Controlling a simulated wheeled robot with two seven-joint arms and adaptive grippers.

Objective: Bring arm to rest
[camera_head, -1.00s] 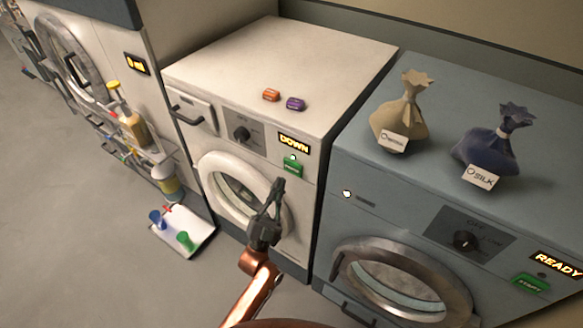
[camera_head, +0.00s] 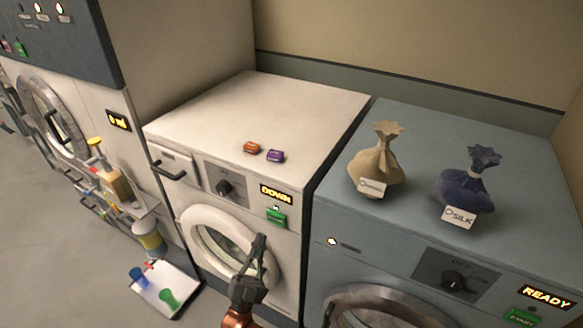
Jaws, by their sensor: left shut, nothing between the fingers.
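My left gripper (camera_head: 258,256) is in the lower middle of the head view, pointing up, its fingers shut with nothing between them. It is in front of the white washer (camera_head: 283,98), over the right part of its round door (camera_head: 200,228) in the picture. I cannot tell whether it touches the door. My copper-coloured arm comes in below it at the bottom edge. My right gripper is not in view.
A blue-grey washer (camera_head: 345,225) marked READY stands at right, with a tan sack (camera_head: 374,160) and a dark blue SILK sack (camera_head: 465,186) on top. Orange (camera_head: 251,147) and purple (camera_head: 275,156) blocks lie on the white washer. A white tray (camera_head: 180,301) with cups is at lower left.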

